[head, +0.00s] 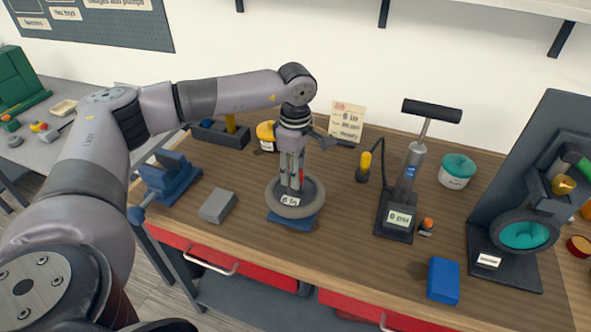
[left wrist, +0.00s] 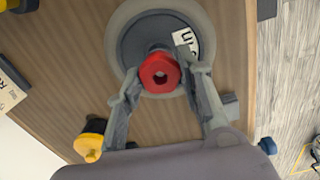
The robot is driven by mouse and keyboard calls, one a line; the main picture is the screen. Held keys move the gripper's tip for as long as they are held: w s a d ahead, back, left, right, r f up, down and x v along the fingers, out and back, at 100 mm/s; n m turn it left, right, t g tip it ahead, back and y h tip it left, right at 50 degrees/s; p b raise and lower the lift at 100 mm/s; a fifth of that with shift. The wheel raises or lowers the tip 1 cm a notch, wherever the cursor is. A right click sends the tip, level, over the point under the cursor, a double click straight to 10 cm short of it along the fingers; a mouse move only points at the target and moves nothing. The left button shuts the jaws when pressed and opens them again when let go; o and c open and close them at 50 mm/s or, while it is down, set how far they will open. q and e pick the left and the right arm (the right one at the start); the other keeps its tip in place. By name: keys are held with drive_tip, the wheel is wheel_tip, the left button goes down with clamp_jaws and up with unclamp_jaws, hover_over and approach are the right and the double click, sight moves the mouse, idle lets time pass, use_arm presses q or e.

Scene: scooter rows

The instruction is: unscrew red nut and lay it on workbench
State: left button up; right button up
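The red nut (left wrist: 160,73) sits on the grey shaft at the middle of a small wheel (left wrist: 125,30) in the left wrist view. My left gripper (head: 293,186) points straight down over the wheel. Its fingers (left wrist: 160,75) stand on both sides of the nut and appear to touch it. In the head view the fingers hide most of the nut; only a sliver of red shows. My right gripper is not in view.
The workbench (head: 335,240) has bare wood left and right of the wheel. Around it are a grey block (head: 218,206), a blue vise (head: 170,181), a pump (head: 397,205), a teal-lidded jar (head: 457,172), a blue box (head: 443,281) and a job card (head: 347,122).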

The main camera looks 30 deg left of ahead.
use_arm(q)
drive_tip(key=c, duration=0.6)
drive_tip(key=shift+o, duration=0.2)
drive_tip(key=n, duration=0.4)
drive_tip(key=shift+n, duration=0.4)
drive_tip(key=n, duration=0.5)
drive_tip(key=shift+n, duration=0.4)
drive_tip(key=n, duration=0.5)
drive_tip(key=shift+n, duration=0.3)
drive_tip(key=n, duration=0.5)
drive_tip(key=shift+n, duration=0.3)
drive_tip(key=o, duration=1.2)
wheel_tip(320, 180, up, 12)
